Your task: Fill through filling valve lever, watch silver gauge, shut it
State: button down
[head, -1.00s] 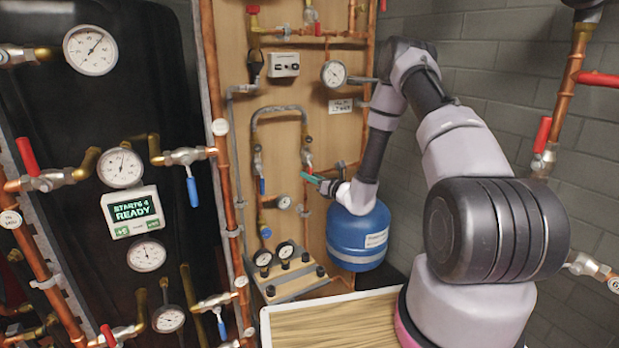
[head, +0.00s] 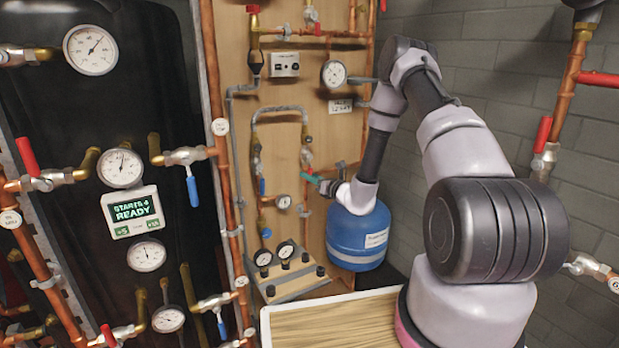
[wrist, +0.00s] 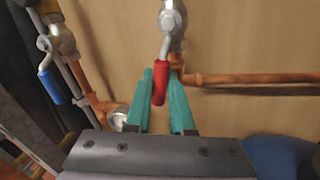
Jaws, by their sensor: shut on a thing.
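My gripper (head: 309,177) reaches the pipework on the wooden panel from the right. In the wrist view its teal fingers (wrist: 162,105) stand either side of a red lever (wrist: 160,82) and are shut on it. The lever hangs down from a silver valve body (wrist: 171,22). In the head view the lever is small and partly hidden by the fingers. A round white-faced gauge (head: 334,73) with a greyish rim sits above on the panel.
A blue lever (wrist: 52,86) hangs on a neighbouring valve to the left. A blue tank (head: 358,239) stands below my forearm. A wood-topped tray (head: 330,320) is in front. Copper pipes run close around the lever.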

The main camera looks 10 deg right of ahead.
jog(key=s+a+r+m+t+h, duration=0.1)
jog(key=a+r+m+t, duration=0.2)
jog(key=m, duration=1.4)
jog(key=shift+s+a+r+h, duration=0.25)
jog(key=shift+a+r, duration=0.4)
jog(key=shift+r, duration=0.8)
jog(key=c, duration=0.8)
grip_release()
jog(key=v, duration=1)
jog(key=shift+s+f, duration=0.1)
jog(key=shift+s, duration=0.25)
